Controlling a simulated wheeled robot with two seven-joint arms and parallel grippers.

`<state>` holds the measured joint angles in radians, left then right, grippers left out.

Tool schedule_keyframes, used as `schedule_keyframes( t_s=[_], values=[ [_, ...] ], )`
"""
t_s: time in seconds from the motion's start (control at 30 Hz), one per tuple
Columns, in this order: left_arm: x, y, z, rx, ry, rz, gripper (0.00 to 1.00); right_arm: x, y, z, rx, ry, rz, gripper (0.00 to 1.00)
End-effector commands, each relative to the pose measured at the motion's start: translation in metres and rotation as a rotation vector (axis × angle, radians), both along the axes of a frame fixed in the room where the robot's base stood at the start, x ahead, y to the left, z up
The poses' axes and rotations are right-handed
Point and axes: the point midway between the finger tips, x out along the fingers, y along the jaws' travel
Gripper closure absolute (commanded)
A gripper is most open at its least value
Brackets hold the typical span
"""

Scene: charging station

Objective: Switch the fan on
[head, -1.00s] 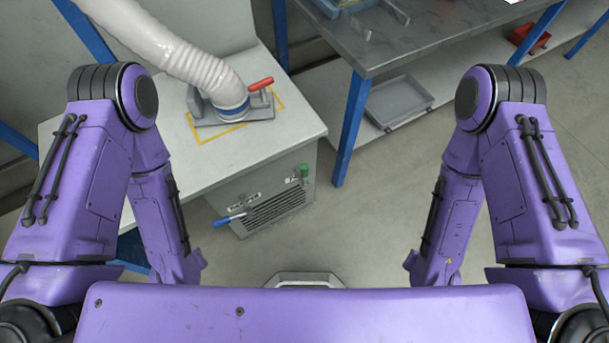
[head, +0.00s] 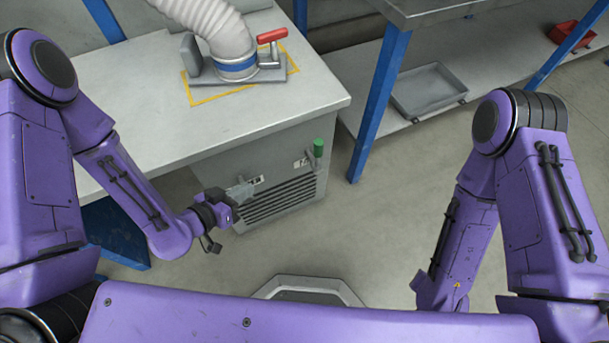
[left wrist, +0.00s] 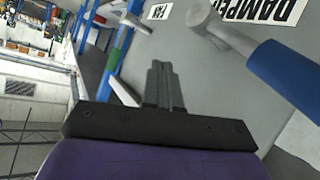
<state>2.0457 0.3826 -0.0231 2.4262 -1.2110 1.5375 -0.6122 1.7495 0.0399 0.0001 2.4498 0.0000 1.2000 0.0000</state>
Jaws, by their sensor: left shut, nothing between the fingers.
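The fan lever with a green grip (head: 318,148) points up on the front of a grey cabinet (head: 290,208). In the left wrist view the green grip (left wrist: 122,45) is on the left, and a FAN label (left wrist: 160,12) is near it. A lever with a blue grip (left wrist: 285,75) is at the right beside a DAMPER label; in the head view my left gripper hides it. My left gripper (head: 240,192) is shut and empty in front of the panel, left of the green grip; its fingers also show in the left wrist view (left wrist: 163,85). My right gripper is out of view.
A white hose (head: 212,28) stands on the worktop (head: 180,130) with a red-handled clamp (head: 271,36) beside it. A steel table with a blue leg (head: 380,105) is to the right. A grey tray (head: 430,90) is on its lower shelf. The floor right of the cabinet is clear.

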Motion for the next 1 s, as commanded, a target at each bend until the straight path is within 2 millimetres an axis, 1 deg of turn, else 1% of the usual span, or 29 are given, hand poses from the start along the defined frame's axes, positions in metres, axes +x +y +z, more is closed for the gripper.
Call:
schedule_keyframes(
  t_s=[0.03, 0.1, 0.23, 0.33, 0.43, 0.67, 0.77, 0.87, 1.0],
  values=[
    [0.007, -0.007, -0.017, -0.022, -0.098, -0.058, 1.00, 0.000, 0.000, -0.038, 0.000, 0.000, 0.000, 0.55],
    [0.011, -0.018, -0.009, -0.045, -0.232, -0.146, 1.00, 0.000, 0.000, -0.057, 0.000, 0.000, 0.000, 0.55],
    [0.011, -0.030, 0.005, -0.074, -0.417, -0.255, 1.00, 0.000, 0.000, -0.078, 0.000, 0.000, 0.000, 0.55],
    [0.009, -0.034, 0.014, -0.085, -0.490, -0.297, 1.00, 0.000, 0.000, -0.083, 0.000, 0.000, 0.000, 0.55],
    [0.008, -0.035, 0.019, -0.087, -0.513, -0.311, 1.00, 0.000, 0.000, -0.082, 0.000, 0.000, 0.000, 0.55],
    [0.008, -0.035, 0.020, -0.087, -0.511, -0.312, 1.00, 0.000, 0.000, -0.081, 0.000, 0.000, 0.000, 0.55],
    [0.010, -0.038, 0.019, -0.087, -0.511, -0.313, 1.00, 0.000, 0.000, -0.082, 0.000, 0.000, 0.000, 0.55],
    [0.018, -0.048, 0.018, -0.086, -0.510, -0.315, 1.00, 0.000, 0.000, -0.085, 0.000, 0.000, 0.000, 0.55],
    [0.037, -0.070, 0.017, -0.086, -0.511, -0.317, 1.00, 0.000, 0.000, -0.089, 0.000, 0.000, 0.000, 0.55]
  ],
)
